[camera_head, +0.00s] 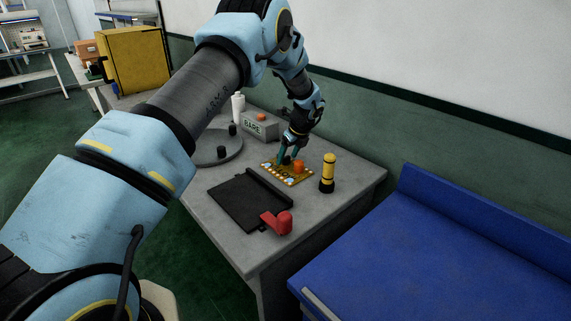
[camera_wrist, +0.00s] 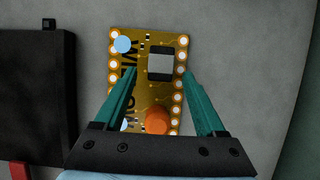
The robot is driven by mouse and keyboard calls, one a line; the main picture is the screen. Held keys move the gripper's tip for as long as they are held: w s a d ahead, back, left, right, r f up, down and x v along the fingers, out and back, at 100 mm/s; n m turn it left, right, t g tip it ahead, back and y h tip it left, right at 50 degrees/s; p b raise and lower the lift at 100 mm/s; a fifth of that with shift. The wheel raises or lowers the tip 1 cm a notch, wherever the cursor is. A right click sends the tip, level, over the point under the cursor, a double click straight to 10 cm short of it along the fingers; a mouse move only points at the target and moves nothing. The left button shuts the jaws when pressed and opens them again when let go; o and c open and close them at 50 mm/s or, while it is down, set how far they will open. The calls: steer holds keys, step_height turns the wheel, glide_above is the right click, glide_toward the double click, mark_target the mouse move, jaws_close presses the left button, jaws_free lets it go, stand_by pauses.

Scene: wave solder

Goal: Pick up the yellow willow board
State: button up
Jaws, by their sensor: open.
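The yellow willow board (camera_head: 279,178) lies flat on the grey table, with gold-ringed holes along its edges, an orange round part and pale blue dots. It also shows in the wrist view (camera_wrist: 150,88), with a dark and silver block and dark lettering on it. My gripper (camera_head: 290,160) is over the board from above. In the wrist view its two teal fingers (camera_wrist: 158,72) are apart and empty, one toward each long side of the board. Whether the fingertips touch the board cannot be told. The board's lower end is partly hidden by my gripper.
A black plate fixture (camera_head: 245,203) with a red handle (camera_head: 279,222) lies left of the board. A yellow and black cylinder (camera_head: 328,172) stands close on its right. A grey box marked "BARE" (camera_head: 261,128) and a round grey turntable (camera_head: 216,150) are behind. A blue surface (camera_head: 440,260) is at right.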

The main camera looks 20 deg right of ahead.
jaws_close()
stand_by(0.6)
